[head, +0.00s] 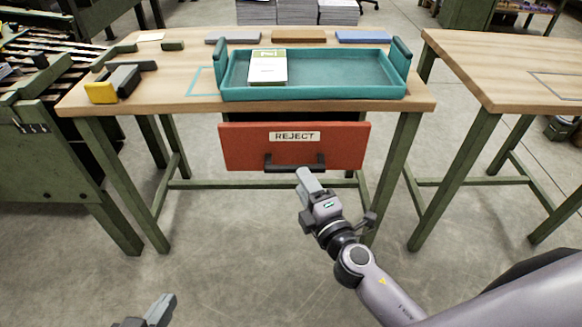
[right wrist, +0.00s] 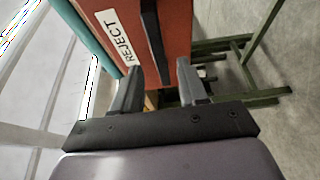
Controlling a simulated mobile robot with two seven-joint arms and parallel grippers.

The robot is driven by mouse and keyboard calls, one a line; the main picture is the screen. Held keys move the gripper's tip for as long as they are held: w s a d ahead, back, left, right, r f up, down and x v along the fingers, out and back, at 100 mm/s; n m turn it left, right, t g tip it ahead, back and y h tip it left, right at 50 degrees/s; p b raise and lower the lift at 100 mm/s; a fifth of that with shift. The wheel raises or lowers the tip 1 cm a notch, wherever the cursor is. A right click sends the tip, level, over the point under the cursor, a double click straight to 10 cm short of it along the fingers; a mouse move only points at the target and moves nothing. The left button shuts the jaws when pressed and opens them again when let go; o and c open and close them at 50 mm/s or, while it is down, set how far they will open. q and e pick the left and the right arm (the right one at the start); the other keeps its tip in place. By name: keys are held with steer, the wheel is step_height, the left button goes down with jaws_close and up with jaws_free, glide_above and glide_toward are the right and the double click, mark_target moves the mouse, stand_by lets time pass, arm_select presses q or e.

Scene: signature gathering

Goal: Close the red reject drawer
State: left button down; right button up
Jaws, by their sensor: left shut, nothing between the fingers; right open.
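The red drawer (head: 345,146) with a REJECT label hangs under the wooden table. Its front stands out from beneath the table top, with a dark gap above it. Its black handle (head: 295,163) is low on the front. In the right wrist view the red front (right wrist: 172,25) and handle (right wrist: 153,42) lie ahead of the fingers. My right gripper (head: 308,178) is open, close in front of the handle; I cannot tell whether it touches. Its fingers also show in the right wrist view (right wrist: 158,78). My left gripper (head: 163,307) is shut and empty, low at the left, away from the drawer.
The wooden table (head: 150,88) carries a teal tray (head: 340,92) with a booklet (head: 268,66) in it, and a yellow-and-grey tool (head: 102,92) at left. Another table (head: 500,80) stands right. The floor before the drawer is clear.

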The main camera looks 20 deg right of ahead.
mark_target(295, 166)
steer(key=shift+w+a, duration=0.2)
steer(key=shift+w, duration=1.25)
steer(key=shift+w+a, duration=0.15)
steer(key=shift+w, duration=1.3)
jaws_close()
